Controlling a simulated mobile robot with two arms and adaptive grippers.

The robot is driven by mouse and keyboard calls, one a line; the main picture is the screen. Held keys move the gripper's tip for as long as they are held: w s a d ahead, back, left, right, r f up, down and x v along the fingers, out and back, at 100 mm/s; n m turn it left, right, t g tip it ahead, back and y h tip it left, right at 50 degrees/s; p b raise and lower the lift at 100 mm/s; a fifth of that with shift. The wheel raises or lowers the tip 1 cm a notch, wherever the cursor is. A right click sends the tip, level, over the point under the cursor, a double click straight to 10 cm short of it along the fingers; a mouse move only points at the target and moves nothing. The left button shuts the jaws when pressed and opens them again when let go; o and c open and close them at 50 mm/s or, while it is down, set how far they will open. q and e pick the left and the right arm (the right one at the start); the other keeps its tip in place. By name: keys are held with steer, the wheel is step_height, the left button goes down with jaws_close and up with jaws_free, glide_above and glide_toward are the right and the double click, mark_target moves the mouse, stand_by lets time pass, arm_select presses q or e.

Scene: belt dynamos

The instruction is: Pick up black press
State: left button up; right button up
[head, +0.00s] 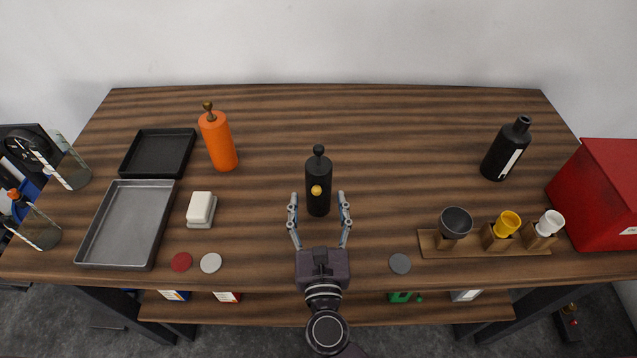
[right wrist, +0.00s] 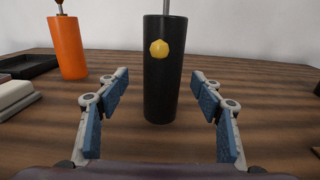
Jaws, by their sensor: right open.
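The black press (head: 318,178) stands upright near the middle of the wooden table, with a round knob on top and a yellow spot on its front. In the right wrist view the black press (right wrist: 164,75) stands centred beyond the fingertips. My right gripper (head: 319,203) is open and empty, its fingers pointing at the press with one to each side. In the right wrist view my right gripper (right wrist: 160,85) shows blue pads wide apart, and I see no contact. The press's knob is cut off there. My left gripper is not in view.
An orange press (head: 218,142) stands to the left, near a black tray (head: 158,153), a grey tray (head: 97,228) and a white block (head: 201,207). A black bottle (head: 506,150), a wooden cup rack (head: 470,249) and a red box (head: 600,195) are right. Table around the black press is clear.

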mark_target(319, 199)
steer(key=w+p, duration=0.1)
steer(key=w, duration=0.3)
steer(key=shift+w+d+f, duration=0.1)
steer(key=shift+w+f, duration=0.15)
steer(key=shift+w, duration=0.1)
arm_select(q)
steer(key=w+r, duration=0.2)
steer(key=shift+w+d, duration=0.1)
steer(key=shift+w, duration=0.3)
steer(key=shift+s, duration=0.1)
arm_select(e)
steer(key=shift+c, duration=0.4)
steer(key=c, duration=0.8)
jaws_close()
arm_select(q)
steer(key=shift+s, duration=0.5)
arm_select(e)
steer(key=shift+r, duration=0.25)
